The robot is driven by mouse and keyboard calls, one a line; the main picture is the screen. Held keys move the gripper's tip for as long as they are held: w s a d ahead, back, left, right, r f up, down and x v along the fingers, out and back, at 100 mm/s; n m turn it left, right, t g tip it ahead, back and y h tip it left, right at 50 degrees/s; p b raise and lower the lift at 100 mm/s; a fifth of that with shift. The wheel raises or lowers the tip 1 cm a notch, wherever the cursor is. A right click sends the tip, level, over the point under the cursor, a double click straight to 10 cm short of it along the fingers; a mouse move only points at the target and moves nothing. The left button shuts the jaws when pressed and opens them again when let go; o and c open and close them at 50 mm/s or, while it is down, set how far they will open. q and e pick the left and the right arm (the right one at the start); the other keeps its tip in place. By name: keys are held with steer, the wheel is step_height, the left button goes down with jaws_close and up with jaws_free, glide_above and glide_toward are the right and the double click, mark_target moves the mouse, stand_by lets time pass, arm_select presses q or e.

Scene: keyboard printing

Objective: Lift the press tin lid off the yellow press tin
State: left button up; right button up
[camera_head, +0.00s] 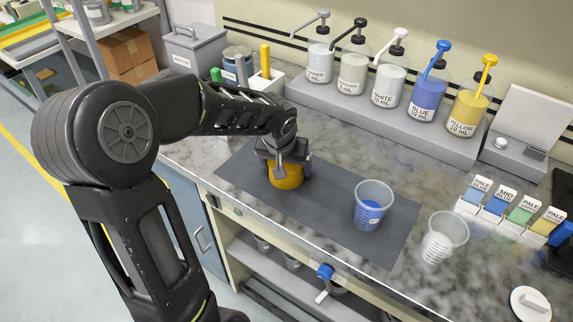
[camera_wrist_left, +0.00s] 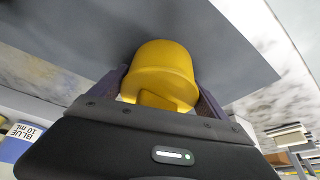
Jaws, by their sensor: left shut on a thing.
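The yellow press tin (camera_head: 286,179) stands on the dark grey mat at the bench's left part. My left gripper (camera_head: 284,161) is directly above it, pointing down, and hides most of its top. In the left wrist view the yellow lid (camera_wrist_left: 160,98), with a raised bar, lies between the two fingers of my left gripper (camera_wrist_left: 160,95). The gripper is shut on the lid. The seam between lid and tin is not clear, and I see no gap between them. My right gripper is not in view.
A clear cup with blue liquid (camera_head: 372,206) stands on the mat's right part (camera_head: 400,222). Another clear cup (camera_head: 443,238) stands right of the mat. Pump bottles (camera_head: 387,84) line the back ledge. A round white lid (camera_head: 530,304) lies at lower right. The mat between tin and blue cup is clear.

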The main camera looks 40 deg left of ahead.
arm_select(q)
steer(key=c, duration=0.6)
steer(key=o, duration=1.3)
steer(key=shift+o, duration=0.2)
steer(key=shift+r, duration=0.15)
steer(key=v, duration=0.7)
steer(key=shift+s+r, duration=0.2)
steer(key=shift+r, duration=0.05)
